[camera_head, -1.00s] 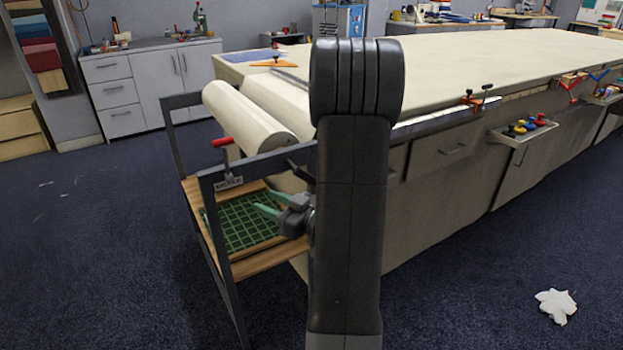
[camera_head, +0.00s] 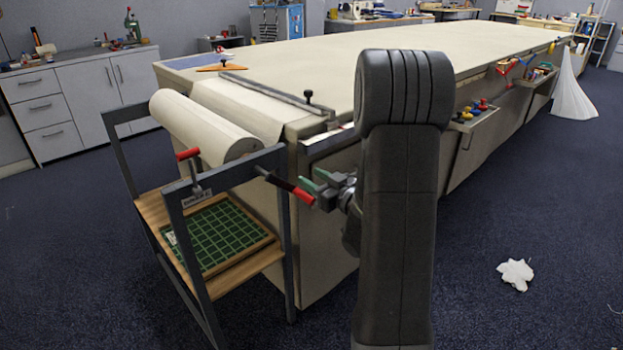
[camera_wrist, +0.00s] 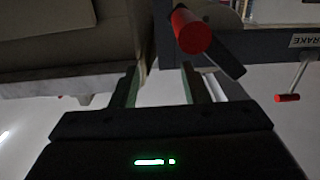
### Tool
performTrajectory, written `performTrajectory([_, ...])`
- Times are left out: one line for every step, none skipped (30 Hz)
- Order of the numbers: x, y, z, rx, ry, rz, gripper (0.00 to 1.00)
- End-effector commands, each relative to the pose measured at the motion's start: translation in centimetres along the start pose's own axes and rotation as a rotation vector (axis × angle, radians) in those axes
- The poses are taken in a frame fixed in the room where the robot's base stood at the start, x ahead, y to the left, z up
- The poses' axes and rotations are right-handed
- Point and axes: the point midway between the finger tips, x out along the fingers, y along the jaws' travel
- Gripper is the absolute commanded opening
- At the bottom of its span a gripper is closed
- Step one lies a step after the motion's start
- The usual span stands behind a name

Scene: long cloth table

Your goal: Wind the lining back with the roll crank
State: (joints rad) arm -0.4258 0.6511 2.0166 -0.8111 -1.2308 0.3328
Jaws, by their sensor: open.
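The cream lining roll (camera_head: 205,130) lies in a dark frame at the table's near left end. Its lining runs onto the long table (camera_head: 400,75). The roll crank has a black arm ending in a red handle (camera_head: 303,196). My gripper (camera_head: 312,184) is open, its green fingers pointing left, close to the handle. In the wrist view, the red crank handle (camera_wrist: 190,31) is ahead and slightly right of the space between my fingers (camera_wrist: 160,80). Nothing is held. I cannot tell whether a finger touches the handle.
A brake with a red T-handle (camera_head: 187,154) and a label stands on the frame (camera_head: 205,280). A green gridded mat (camera_head: 215,235) lies on its shelf. A dark bar (camera_head: 270,92) lies across the lining. White scrap (camera_head: 516,274) lies on the open floor at right.

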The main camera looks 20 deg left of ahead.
Motion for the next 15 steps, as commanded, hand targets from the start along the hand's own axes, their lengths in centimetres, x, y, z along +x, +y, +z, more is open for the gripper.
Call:
performTrajectory([0.53,-0.01,0.04,0.0,0.0,-0.001,0.41])
performTrajectory([0.73,-0.01,0.06,0.0,0.0,0.0,0.41])
performTrajectory([0.96,-0.01,0.06,0.001,-0.001,0.0,0.41])
performTrajectory([1.09,-0.02,0.05,0.001,-0.001,0.0,0.41])
performTrajectory([1.19,-0.02,0.04,0.001,-0.001,0.0,0.41])
performTrajectory([1.28,-0.02,0.03,0.001,-0.001,0.0,0.41])
performTrajectory([1.32,-0.02,0.02,0.001,0.0,0.0,0.41])
performTrajectory([1.33,-0.01,0.01,0.001,0.0,0.001,0.41])
performTrajectory([1.33,0.0,0.01,0.001,0.0,0.001,0.41])
performTrajectory([1.33,0.0,0.01,0.001,0.0,0.001,0.41])
performTrajectory([1.32,0.01,0.01,0.001,0.0,0.001,0.41])
performTrajectory([1.31,0.01,0.01,0.001,0.0,0.001,0.41])
performTrajectory([1.3,0.01,0.0,0.001,0.0,0.001,0.41])
performTrajectory([1.3,0.01,0.0,0.001,0.0,0.001,0.38])
performTrajectory([1.29,0.01,0.0,0.001,0.0,0.001,0.3])
